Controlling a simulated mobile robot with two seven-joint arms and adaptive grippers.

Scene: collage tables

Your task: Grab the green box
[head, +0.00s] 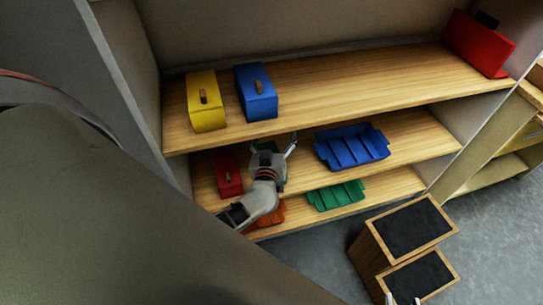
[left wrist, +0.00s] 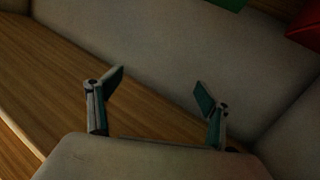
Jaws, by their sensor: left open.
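A green box (head: 268,146) sits on the middle shelf, mostly covered by my left gripper and wrist. Part of a green object (left wrist: 226,3) shows at the top edge of the left wrist view. My left gripper (head: 275,146) reaches in at this box in the head view.
A red box (head: 228,174) stands left of the green one, a blue bin (head: 352,147) right. Yellow (head: 205,100) and blue (head: 256,92) boxes stand above. A green bin (head: 336,195) is below. Wooden boxes with dark tops (head: 411,225) stand at the lower right.

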